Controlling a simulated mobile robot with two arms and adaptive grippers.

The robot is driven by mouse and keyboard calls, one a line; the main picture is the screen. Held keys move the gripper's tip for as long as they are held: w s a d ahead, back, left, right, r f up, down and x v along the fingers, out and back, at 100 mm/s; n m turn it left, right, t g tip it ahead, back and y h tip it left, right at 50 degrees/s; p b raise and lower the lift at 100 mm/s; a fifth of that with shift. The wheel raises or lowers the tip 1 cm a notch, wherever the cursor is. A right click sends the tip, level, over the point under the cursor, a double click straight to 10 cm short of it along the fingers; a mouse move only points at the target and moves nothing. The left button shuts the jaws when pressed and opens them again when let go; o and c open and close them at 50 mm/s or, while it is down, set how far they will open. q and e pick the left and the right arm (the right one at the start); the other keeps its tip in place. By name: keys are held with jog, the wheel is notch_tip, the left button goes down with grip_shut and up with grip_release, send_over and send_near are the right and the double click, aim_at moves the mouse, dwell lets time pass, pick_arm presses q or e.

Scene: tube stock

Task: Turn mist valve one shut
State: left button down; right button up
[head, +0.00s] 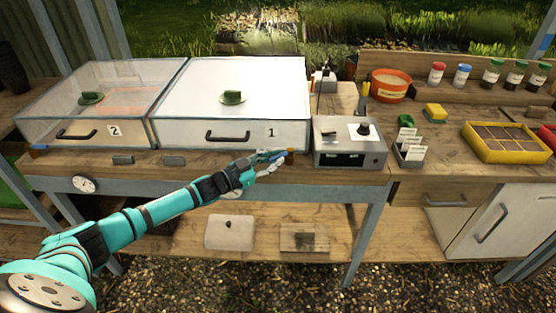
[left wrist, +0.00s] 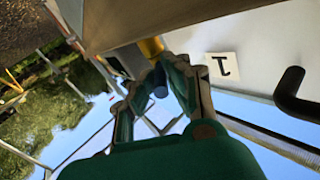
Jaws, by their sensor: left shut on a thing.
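The mist valve at propagator box 1 (head: 290,152) is at the box's front right corner, by the table edge. Its brass body (left wrist: 151,47) and blue handle (left wrist: 160,80) show in the left wrist view. My left gripper (head: 278,156) is shut on the blue handle, with a finger on either side of it. In the head view the fingers hide part of the handle, so its exact angle is hard to tell. The box bears a "1" label (left wrist: 222,68). My right gripper is in neither view.
Box 1 (head: 180,120) has a dark front handle (head: 228,137). Box 2 (head: 40,118) stands to its left, with another blue valve handle (head: 39,147) at its left corner. A grey control unit (head: 348,158) stands close to the right of my gripper.

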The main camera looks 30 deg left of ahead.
pick_arm(q)
jog(key=c, duration=1.3)
grip_release()
jog(key=shift+w, duration=0.1)
jog(key=shift+c, duration=0.2)
jog(key=shift+s+a, duration=0.1)
jog(key=shift+s, duration=0.1)
jog(key=v, duration=1.2)
jog(key=shift+w+a, duration=0.1)
